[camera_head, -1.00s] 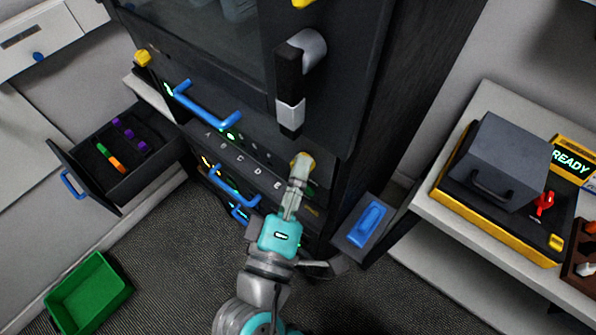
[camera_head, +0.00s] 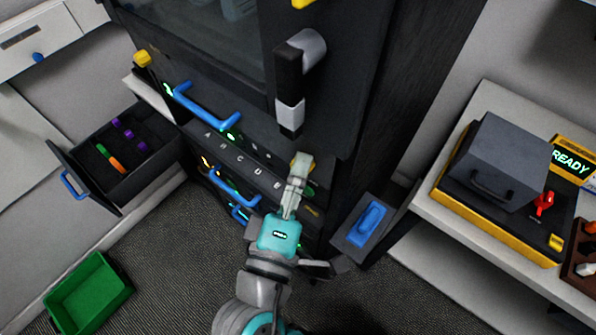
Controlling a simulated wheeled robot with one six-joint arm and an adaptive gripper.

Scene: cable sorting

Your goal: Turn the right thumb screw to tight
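The right thumb screw (camera_head: 307,160) is a yellow knob low on the front of the dark cabinet, below the black door handle. My gripper (camera_head: 301,162) is at this screw, with its pale fingers over it and hiding most of it. I cannot tell how tightly the fingers close on it. Another yellow thumb screw (camera_head: 142,58) stands at the left end of the same panel, clear of my gripper. The turn position of the right screw is hidden.
The black door handle (camera_head: 290,90) hangs just above my gripper. Blue drawer handles (camera_head: 236,190) lie to its left. An open drawer (camera_head: 100,195) holds colored pieces. A green bin (camera_head: 88,295) is on the floor. A blue-handled part (camera_head: 367,222) juts out at right.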

